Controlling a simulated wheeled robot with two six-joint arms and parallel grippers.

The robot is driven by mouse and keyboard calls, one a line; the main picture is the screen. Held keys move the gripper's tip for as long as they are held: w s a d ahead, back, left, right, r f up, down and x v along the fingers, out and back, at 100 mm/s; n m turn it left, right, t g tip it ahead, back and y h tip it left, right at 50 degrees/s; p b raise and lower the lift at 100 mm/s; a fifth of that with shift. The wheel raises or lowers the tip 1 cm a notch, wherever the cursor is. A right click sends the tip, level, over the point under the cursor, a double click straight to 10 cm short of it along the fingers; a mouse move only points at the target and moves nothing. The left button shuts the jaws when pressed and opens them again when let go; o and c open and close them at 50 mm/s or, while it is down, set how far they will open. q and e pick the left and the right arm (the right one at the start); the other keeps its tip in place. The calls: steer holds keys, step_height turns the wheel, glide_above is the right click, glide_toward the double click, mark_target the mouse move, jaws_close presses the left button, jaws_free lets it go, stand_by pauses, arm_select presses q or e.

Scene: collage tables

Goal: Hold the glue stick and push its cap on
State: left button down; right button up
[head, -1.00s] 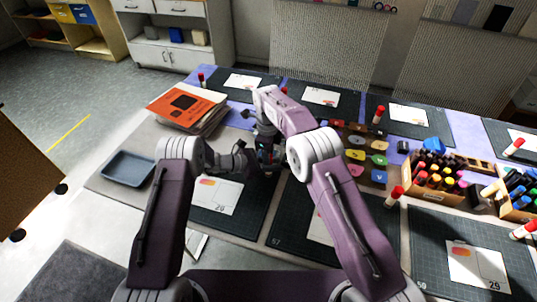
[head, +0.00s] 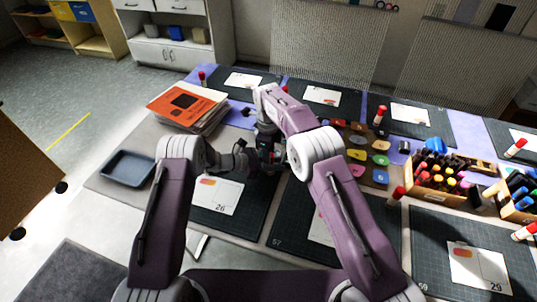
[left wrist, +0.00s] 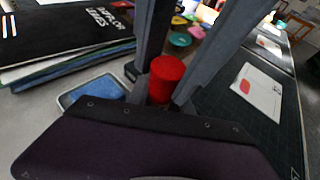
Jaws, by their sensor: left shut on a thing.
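My left gripper (head: 262,157) reaches in from the left in the head view, and its fingers are small and partly hidden there. In the left wrist view a red cylinder, which looks like the glue stick's cap (left wrist: 166,76), sits between the two dark fingers, and the left gripper is shut on it. Its lower end is hidden. My right gripper (head: 268,147) hangs down close to the left one, over the mat. Its fingers are too small and covered to tell their state. I cannot make out a white glue stick body between the grippers.
Other red-capped glue sticks (head: 396,197) stand on the mats. A blue-grey tray (head: 128,166) and a stack of books (head: 188,107) lie at the left. Coloured tags (head: 357,155) and a wooden crate (head: 432,195) of markers are at the right. The front mat (head: 285,232) has bare room.

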arm_select(q)
steer(key=shift+r, duration=0.2)
arm_select(e)
steer(key=r, duration=0.5)
steer(key=shift+s+a+r, duration=0.2)
steer(key=shift+r, duration=0.2)
arm_select(q)
steer(key=shift+f, duration=0.1)
arm_select(e)
steer(key=shift+d+r, duration=0.1)
steer(key=shift+r, duration=0.55)
arm_select(q)
steer(key=c, duration=1.1)
jaws_free()
arm_select(e)
steer(key=shift+w, duration=0.1)
arm_select(q)
steer(key=v, duration=0.9)
arm_select(e)
steer(key=shift+f, duration=0.25)
